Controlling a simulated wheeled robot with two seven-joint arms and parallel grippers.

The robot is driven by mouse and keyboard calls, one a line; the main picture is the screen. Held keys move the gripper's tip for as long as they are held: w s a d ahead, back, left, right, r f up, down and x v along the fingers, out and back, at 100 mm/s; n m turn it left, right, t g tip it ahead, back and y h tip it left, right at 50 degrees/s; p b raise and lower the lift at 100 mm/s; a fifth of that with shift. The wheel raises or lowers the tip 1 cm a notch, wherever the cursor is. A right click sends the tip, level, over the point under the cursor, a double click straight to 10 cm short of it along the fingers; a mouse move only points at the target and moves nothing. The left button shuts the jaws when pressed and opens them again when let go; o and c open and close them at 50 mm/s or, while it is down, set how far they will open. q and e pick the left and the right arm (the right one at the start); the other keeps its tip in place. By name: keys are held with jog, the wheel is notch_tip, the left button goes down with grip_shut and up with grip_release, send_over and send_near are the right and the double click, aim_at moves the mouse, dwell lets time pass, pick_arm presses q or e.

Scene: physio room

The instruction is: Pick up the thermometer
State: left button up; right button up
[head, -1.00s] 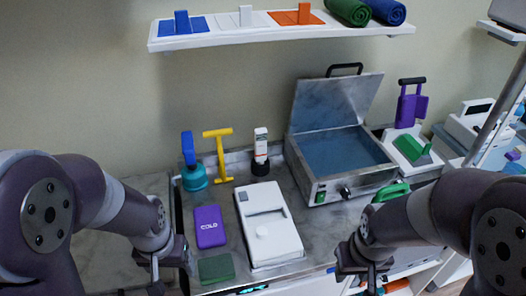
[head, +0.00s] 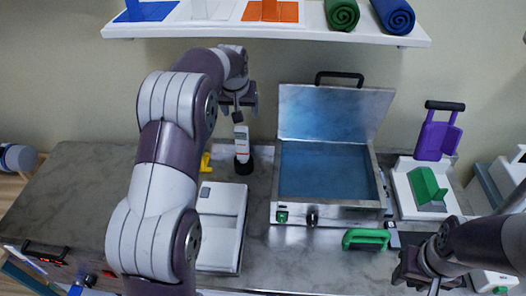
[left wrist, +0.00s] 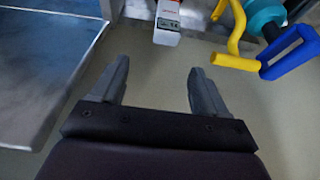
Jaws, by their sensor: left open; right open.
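The thermometer (head: 241,141) appears to be the slim white upright device with red marking in a round black base (head: 243,166), left of the open steel bath. Its white end also shows in the left wrist view (left wrist: 167,24), just beyond my fingertips and roughly between their lines. My left gripper (head: 239,112) is above it at the wall side, open and empty; it also shows in the left wrist view (left wrist: 158,66). My right gripper (head: 418,279) is open at the lower right, far from the thermometer, near the counter's front.
The steel water bath (head: 327,203) with raised lid stands right of the thermometer. A yellow handled tool (head: 205,162) is close on the left; it also shows in the left wrist view (left wrist: 236,46). A white box (head: 222,205) lies in front. The shelf (head: 300,35) hangs above.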

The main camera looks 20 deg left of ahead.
aim_at(240, 128)
pick_arm(q)
jog(key=x, duration=0.2)
jog(key=p+x, duration=0.1)
jog(key=x, duration=0.2)
jog(key=p+x, duration=0.1)
jog(key=x, duration=0.1)
jog(key=shift+a+f, duration=0.35)
jog(key=p+x, duration=0.1)
jog(key=x, duration=0.1)
jog(key=s+p+x, duration=0.1)
jog(key=x, duration=0.1)
jog(key=shift+w+a+f, duration=0.15)
jog(key=shift+f, duration=0.35)
jog(key=shift+w+f, duration=0.1)
jog(key=c, duration=0.4)
grip_shut()
pick_arm(e)
jog(key=r, duration=0.2)
jog(key=a+r, duration=0.1)
jog(key=r, duration=0.1)
jog(key=shift+s+a+r, duration=0.1)
jog(key=shift+s+r, duration=0.1)
jog(key=shift+r, duration=0.1)
